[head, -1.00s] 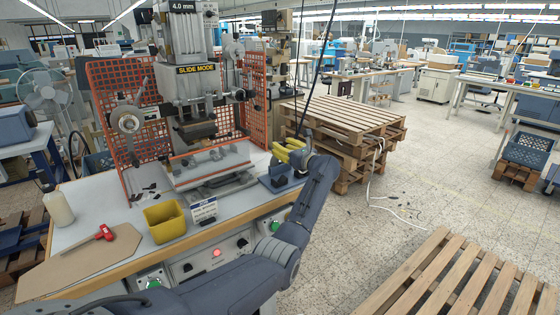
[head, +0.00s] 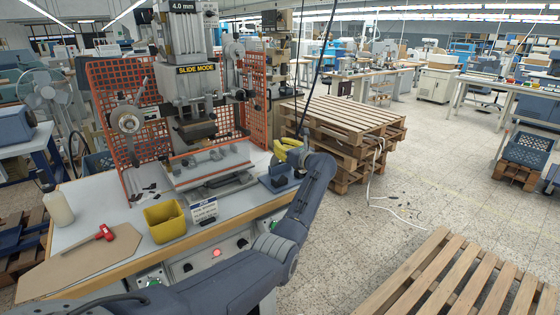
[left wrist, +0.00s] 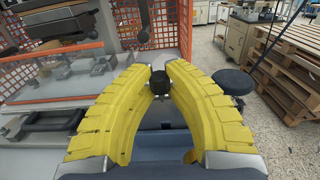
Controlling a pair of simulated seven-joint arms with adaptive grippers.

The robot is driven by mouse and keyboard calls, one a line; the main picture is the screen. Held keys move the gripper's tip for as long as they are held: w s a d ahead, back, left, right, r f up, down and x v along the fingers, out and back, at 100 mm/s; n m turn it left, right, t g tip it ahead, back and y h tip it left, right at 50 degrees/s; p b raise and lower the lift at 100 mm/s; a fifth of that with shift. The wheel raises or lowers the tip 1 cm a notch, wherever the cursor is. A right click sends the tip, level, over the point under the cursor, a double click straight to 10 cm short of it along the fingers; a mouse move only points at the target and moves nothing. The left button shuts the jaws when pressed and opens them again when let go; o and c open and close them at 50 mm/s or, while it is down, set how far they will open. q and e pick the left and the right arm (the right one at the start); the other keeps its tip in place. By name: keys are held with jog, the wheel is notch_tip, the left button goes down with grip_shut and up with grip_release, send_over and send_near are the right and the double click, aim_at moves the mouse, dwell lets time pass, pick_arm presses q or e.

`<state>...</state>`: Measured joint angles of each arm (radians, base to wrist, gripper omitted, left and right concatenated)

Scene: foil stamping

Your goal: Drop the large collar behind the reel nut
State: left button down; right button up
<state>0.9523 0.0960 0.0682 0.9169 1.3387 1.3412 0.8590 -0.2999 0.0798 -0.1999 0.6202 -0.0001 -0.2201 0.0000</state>
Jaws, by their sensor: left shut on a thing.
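My left gripper (head: 281,151) has yellow fingers and is above the right end of the workbench, over a small blue block (head: 278,180). In the left wrist view the fingertips (left wrist: 159,80) are shut on a small dark round thing, which I take to be the large collar (left wrist: 159,85). The fingers cover part of its sides, and it is too small to make out in the head view. I cannot single out the reel nut in either view. My right gripper is not in view.
The stamping press (head: 190,75) stands left of my gripper, with an orange mesh guard (head: 107,110) around it. A yellow bin (head: 165,222) and a red-handled tool (head: 103,233) are on the bench. Stacked pallets (head: 345,120) stand to the right.

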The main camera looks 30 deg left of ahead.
pick_arm(q)
jog(key=shift+r, duration=0.2)
jog(key=shift+r, duration=4.95)
jog(key=shift+r, duration=0.15)
jog(key=shift+d, duration=0.2)
jog(key=v, duration=0.8)
jog(key=shift+s+d, duration=0.2)
jog(key=shift+d, duration=0.1)
